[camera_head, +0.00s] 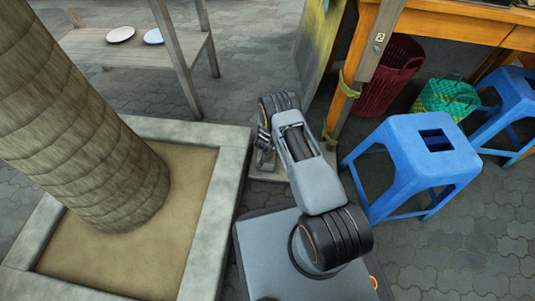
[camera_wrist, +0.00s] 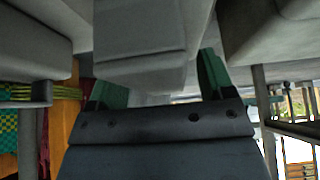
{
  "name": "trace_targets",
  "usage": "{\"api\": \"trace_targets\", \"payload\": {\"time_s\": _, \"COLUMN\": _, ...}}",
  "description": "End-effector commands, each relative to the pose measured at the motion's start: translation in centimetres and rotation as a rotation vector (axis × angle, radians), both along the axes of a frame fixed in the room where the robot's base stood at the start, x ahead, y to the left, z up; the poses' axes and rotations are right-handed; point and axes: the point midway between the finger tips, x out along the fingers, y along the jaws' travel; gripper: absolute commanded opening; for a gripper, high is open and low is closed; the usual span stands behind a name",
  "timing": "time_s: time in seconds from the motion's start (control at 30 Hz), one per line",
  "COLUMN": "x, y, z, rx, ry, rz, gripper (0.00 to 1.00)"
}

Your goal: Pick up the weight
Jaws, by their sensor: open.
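I cannot make out the weight for certain in either view. My gripper (camera_head: 265,155) is beside my folded arm in the head view, small and partly hidden by it. In the wrist view my gripper (camera_wrist: 158,88) shows two green-tipped fingers spread apart. Grey blocky shapes appear between and beyond the fingers. I cannot tell whether they are parts of my own body. Nothing is visibly held.
A square planter (camera_head: 230,165) with a thick trunk (camera_head: 85,130) stands at left. Blue stools (camera_head: 425,155), a red basket (camera_head: 392,75) and a green basket (camera_head: 447,98) stand at right. A wooden bench (camera_head: 140,52) with two plates is behind. Paving between is partly clear.

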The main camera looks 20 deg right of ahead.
Motion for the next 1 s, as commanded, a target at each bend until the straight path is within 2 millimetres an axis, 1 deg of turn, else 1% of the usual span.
{"api": "trace_targets", "payload": {"time_s": 0.47, "x": 0.0, "y": 0.01, "z": -0.23, "rx": 0.0, "ry": 0.0, "rz": 0.0, "gripper": 0.75}}
{"api": "trace_targets", "payload": {"time_s": 1.0, "x": 0.0, "y": 0.01, "z": -0.24, "rx": 0.0, "ry": 0.0, "rz": 0.0, "gripper": 0.23}}
